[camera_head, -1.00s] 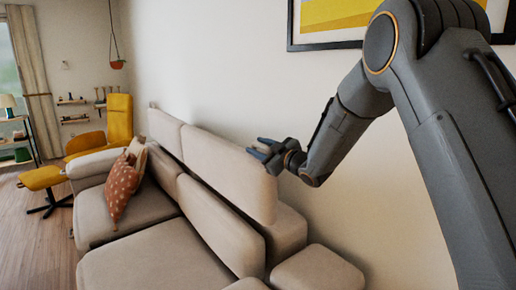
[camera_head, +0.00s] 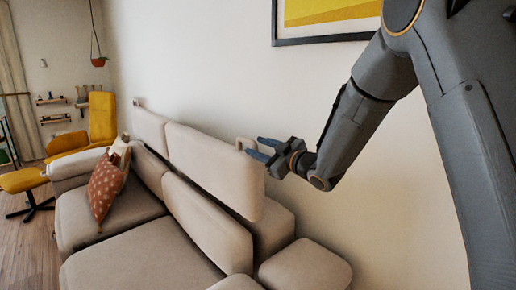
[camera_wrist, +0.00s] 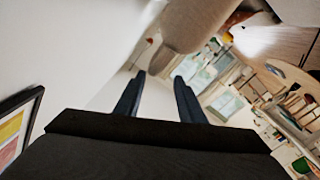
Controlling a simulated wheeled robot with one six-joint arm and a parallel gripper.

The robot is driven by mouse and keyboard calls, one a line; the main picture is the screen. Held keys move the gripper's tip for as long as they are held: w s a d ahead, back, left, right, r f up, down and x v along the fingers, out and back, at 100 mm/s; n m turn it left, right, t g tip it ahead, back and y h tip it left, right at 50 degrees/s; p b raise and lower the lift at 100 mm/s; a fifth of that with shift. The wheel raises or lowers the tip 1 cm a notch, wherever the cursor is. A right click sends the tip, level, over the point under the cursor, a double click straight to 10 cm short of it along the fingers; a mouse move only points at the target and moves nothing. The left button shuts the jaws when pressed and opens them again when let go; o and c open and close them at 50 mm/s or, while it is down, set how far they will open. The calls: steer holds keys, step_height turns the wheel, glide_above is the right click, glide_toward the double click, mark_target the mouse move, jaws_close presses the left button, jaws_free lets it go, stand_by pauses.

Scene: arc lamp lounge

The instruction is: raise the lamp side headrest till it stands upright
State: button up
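The beige sofa carries two headrests along its back. The near headrest (camera_head: 212,165) stands up above the backrest (camera_head: 205,222), looking upright or nearly so. The far headrest (camera_head: 151,130) also stands up. I cannot tell from these views which is on the lamp side; no arc lamp shows. My gripper (camera_head: 254,148) is at the near headrest's upper right corner, its two fingers apart and pointing left. In the wrist view the fingers (camera_wrist: 158,80) are apart with nothing between them, and a beige padded end (camera_wrist: 190,30) lies just beyond. Whether a finger touches it is unclear.
The wall runs close behind the sofa, with a framed yellow picture (camera_head: 325,18) above. A patterned orange cushion (camera_head: 105,185) leans on the far seat. A beige block (camera_head: 305,268) stands at the near end. A yellow armchair (camera_head: 100,118) is at the far left.

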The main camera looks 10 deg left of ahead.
steer(key=p+v, duration=0.2)
steer(key=v, duration=1.1)
steer(key=shift+s+d, duration=0.2)
steer(key=shift+d, duration=0.05)
stand_by(0.8)
steer(key=shift+d, duration=0.1)
steer(key=s+d+f+m+g+h, duration=0.2)
steer(key=s+d+f+m+h, duration=0.1)
steer(key=d+f+m+h, duration=0.3)
steer(key=s+d+f+m+g+h, duration=0.1)
steer(key=s+d+f+m+h, duration=0.2)
steer(key=d+f+h, duration=0.45)
steer(key=s+d+f+m+g, duration=0.1)
steer(key=s+d+m+g, duration=0.1)
steer(key=s, duration=1)
steer(key=s+d+f+m+g, duration=0.1)
steer(key=s+f+m+g, duration=0.1)
steer(key=s+m+g, duration=0.2)
steer(key=s+g, duration=0.3)
steer(key=s, duration=0.5)
steer(key=shift+d, duration=0.4)
steer(key=shift+w, duration=0.1)
